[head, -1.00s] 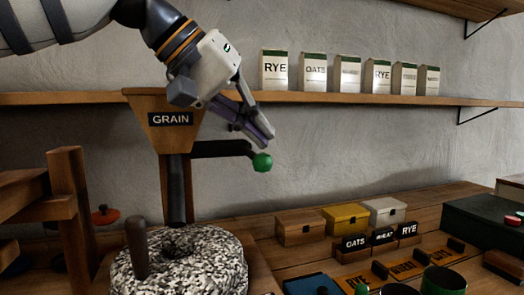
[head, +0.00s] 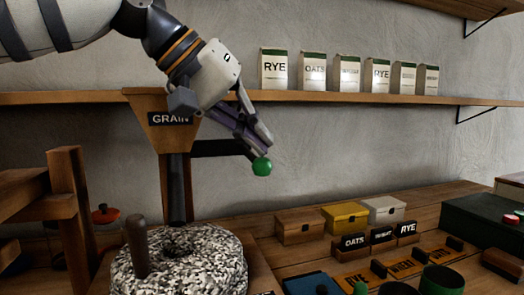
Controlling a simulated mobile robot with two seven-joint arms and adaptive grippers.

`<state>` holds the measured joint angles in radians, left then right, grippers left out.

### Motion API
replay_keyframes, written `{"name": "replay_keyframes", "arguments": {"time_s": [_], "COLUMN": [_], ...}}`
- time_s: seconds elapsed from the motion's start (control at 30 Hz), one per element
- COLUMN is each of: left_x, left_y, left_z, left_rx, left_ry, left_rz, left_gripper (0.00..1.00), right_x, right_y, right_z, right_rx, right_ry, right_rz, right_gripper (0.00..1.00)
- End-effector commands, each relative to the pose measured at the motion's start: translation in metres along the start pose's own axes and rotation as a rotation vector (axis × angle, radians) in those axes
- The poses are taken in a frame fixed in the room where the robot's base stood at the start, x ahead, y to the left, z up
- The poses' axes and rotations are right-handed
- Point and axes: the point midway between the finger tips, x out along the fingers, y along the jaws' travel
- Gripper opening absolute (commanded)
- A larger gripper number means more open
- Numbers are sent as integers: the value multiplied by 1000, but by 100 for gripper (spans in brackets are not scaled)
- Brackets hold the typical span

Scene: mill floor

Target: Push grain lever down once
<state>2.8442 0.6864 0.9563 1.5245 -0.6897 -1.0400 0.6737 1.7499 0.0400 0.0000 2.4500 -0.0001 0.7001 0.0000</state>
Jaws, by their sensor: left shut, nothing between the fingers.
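The grain lever is a dark bar (head: 217,148) that sticks out to the right from below the wooden hopper (head: 150,102) labelled GRAIN. A green ball knob (head: 262,167) sits at its outer end. My left gripper (head: 262,146) is shut and empty, its fingers pointing down and right. The fingertips are just above the green knob and hide the bar's outer part. I cannot tell if they touch the knob. My right gripper is not in view.
A speckled millstone (head: 215,265) with an upright handle (head: 137,246) stands below the hopper. Paper bags stand on the wall shelf (head: 470,101) behind. Small boxes (head: 345,219), labels and a green cup (head: 442,281) are on the bench at right. The air right of the knob is clear.

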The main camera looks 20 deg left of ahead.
Motion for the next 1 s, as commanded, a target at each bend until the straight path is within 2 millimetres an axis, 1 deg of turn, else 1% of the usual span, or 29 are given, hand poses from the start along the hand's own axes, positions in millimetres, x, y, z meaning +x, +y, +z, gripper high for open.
{"name": "replay_keyframes", "arguments": {"time_s": [1.0], "left_x": [9], "left_y": [-6], "left_z": [7], "left_rx": [0], "left_ry": [-1], "left_rz": [0], "left_gripper": [0], "right_x": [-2], "right_y": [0], "right_z": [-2], "right_rx": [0], "right_ry": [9], "right_rz": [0], "right_gripper": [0]}}
